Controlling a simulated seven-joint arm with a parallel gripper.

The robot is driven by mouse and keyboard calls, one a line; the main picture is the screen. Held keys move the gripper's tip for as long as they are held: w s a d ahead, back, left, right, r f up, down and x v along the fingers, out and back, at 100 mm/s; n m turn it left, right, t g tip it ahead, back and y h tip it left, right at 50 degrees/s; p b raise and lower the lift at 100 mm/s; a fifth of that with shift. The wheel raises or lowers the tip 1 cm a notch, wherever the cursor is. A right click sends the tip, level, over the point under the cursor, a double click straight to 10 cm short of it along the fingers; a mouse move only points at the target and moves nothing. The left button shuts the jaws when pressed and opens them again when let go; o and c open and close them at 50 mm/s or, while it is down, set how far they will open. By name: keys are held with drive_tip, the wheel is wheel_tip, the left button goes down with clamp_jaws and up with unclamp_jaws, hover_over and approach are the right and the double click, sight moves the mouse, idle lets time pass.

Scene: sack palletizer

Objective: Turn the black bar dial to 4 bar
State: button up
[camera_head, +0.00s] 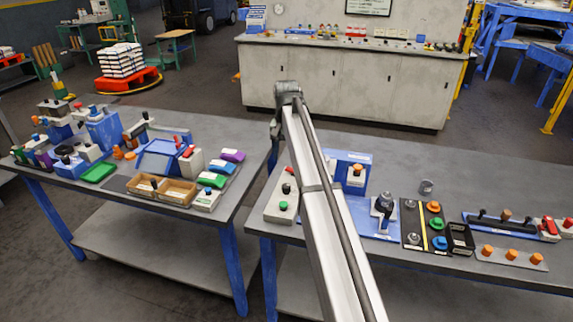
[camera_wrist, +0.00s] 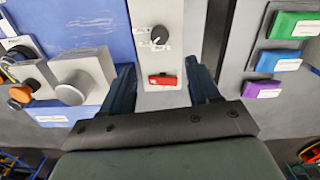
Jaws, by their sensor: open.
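The black dial (camera_wrist: 159,36) shows in the wrist view on a light grey panel (camera_wrist: 183,20), with small white marks around it. The marks are too small to read, and I cannot tell the setting. A red switch (camera_wrist: 162,80) sits below the dial on the same panel. My gripper (camera_wrist: 161,68) is open and empty, its dark fingers on either side of the panel's lower part in the picture. The dial is beyond the fingertips, and nothing is between the fingers but the view of the panel. In the head view my arm is in sight, but the fingers cannot be made out.
In the wrist view, a grey box with an orange knob (camera_wrist: 22,93) and a grey round knob (camera_wrist: 72,92) stand left. In the head view, a left bench (camera_head: 125,200) and a right bench (camera_head: 455,185) carry many controls.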

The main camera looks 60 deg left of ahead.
drive_tip(key=shift+r, duration=0.8)
